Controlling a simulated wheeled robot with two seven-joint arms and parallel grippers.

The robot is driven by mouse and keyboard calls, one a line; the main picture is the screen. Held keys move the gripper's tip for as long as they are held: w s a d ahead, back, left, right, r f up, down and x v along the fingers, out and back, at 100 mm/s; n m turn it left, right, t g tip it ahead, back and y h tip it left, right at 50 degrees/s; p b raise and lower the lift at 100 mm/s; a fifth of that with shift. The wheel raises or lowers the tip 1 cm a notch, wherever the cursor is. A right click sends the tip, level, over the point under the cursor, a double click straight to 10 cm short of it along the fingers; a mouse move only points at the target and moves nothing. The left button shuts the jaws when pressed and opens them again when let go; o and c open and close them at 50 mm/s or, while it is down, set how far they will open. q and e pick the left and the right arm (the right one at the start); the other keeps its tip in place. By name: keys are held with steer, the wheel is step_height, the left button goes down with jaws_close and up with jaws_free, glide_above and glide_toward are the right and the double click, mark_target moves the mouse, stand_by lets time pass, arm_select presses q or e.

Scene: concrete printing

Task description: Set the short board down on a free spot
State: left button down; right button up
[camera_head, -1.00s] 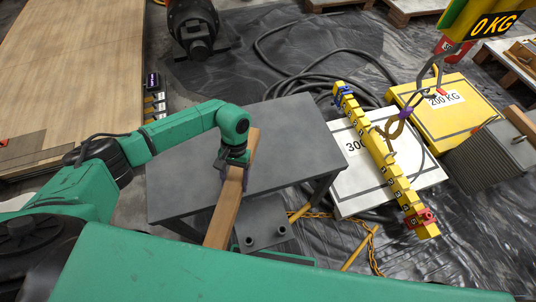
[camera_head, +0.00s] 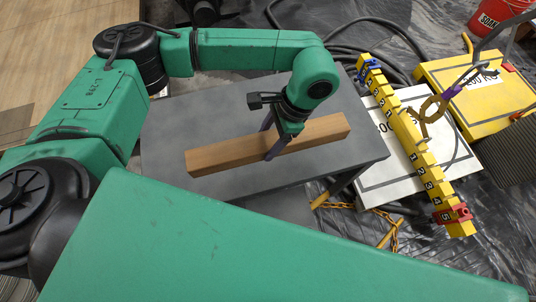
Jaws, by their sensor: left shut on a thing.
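The short board (camera_head: 225,154) is a plain brown wooden beam. It lies level and lengthwise across the grey table (camera_head: 222,112), at or just above its top; I cannot tell whether it touches. My left gripper (camera_head: 272,148) comes down from above and is shut on the board near its middle, one dark finger on each side. The gripper hides a small part of the board. My right gripper is not in view.
The grey tabletop is otherwise bare. To its right are a white 300 kg plate (camera_head: 378,178), a yellow numbered bar (camera_head: 412,142) with a hook, and a yellow weight block (camera_head: 478,92). Black hoses and a yellow chain (camera_head: 340,204) lie on the floor.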

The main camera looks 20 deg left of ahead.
arm_select(q)
step_height(320, 180, down, 9)
steer(key=shift+r, duration=0.1)
jaws_free()
steer(key=b+v, duration=0.1)
steer(key=v, duration=1.1)
steer(key=shift+r, duration=0.1)
